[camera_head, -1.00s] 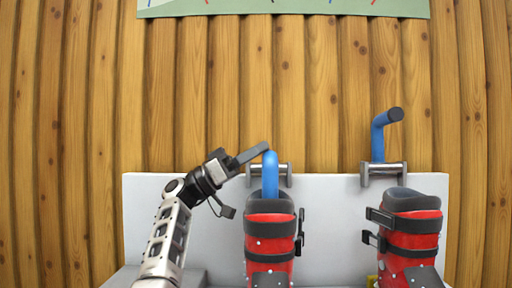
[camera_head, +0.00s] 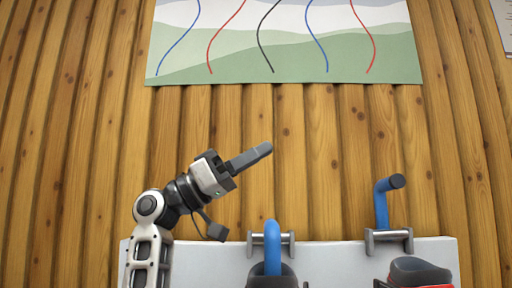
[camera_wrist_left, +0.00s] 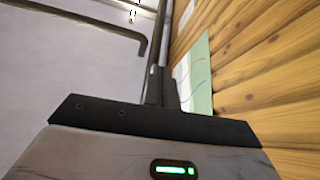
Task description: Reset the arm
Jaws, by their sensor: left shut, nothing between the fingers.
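My left gripper (camera_head: 262,152) is in the head view, left of centre, raised in front of the plank wall. Its fingers are together and empty, pointing up and to the right. It is above the left blue handle (camera_head: 271,245) and apart from it. In the left wrist view the dark closed fingers (camera_wrist_left: 158,85) have nothing between them. My right gripper is not in any view.
Two ski boots, left (camera_head: 272,281) and right (camera_head: 420,272), show at the lower edge by a white bench (camera_head: 200,262). A second blue handle (camera_head: 382,205) stands on the right bracket. A trail-map poster (camera_head: 290,55) hangs on the plank wall (camera_head: 90,150).

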